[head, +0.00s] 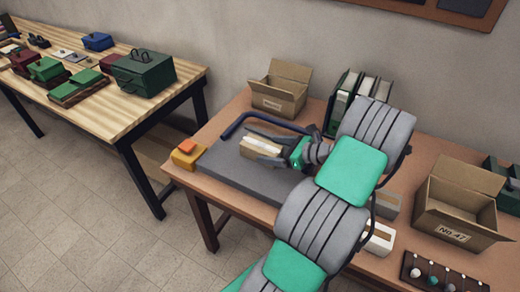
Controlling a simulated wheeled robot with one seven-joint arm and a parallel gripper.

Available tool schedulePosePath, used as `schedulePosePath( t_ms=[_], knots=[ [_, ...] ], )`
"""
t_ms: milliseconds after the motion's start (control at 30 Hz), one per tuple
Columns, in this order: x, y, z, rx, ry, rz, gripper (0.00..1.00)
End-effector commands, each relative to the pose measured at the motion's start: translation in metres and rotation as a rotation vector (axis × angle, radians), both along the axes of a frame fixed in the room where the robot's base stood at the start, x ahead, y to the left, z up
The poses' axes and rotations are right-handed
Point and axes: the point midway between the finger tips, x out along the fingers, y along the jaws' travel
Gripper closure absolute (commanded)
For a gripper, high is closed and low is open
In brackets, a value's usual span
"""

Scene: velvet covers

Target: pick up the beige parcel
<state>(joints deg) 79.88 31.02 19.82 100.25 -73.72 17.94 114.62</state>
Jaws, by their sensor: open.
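The beige parcel (260,147) is a small pale block over the dark grey mat (232,169) on the brown table. My gripper (258,144) reaches in from the right, its dark fingers spread on the far and near sides of the parcel. The jaws are open. I cannot tell whether either finger touches the parcel. My green and grey arm crosses the table and hides the mat's right part.
A blue bar (240,124) lies along the mat's far edge. An orange and yellow block (185,158) sits at the left corner. An open carton (280,89) and binders (345,98) stand behind. Another carton (455,212) stands right. A second table (95,112) holds boxes.

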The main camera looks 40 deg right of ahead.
Motion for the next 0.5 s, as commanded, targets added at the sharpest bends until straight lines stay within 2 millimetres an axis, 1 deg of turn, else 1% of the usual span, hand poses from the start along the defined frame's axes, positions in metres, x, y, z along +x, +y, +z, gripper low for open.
schedulePosePath(
  t_ms=[133, 233, 333, 500],
  knots=[
    [0.024, 0.006, -0.008, 0.001, 0.000, 0.004, 0.13],
    [0.038, 0.010, -0.015, 0.001, 0.001, 0.001, 0.13],
    [0.043, 0.011, -0.018, -0.001, 0.001, -0.003, 0.13],
    [0.043, 0.011, -0.019, -0.002, 0.000, -0.004, 0.13]
  ],
)
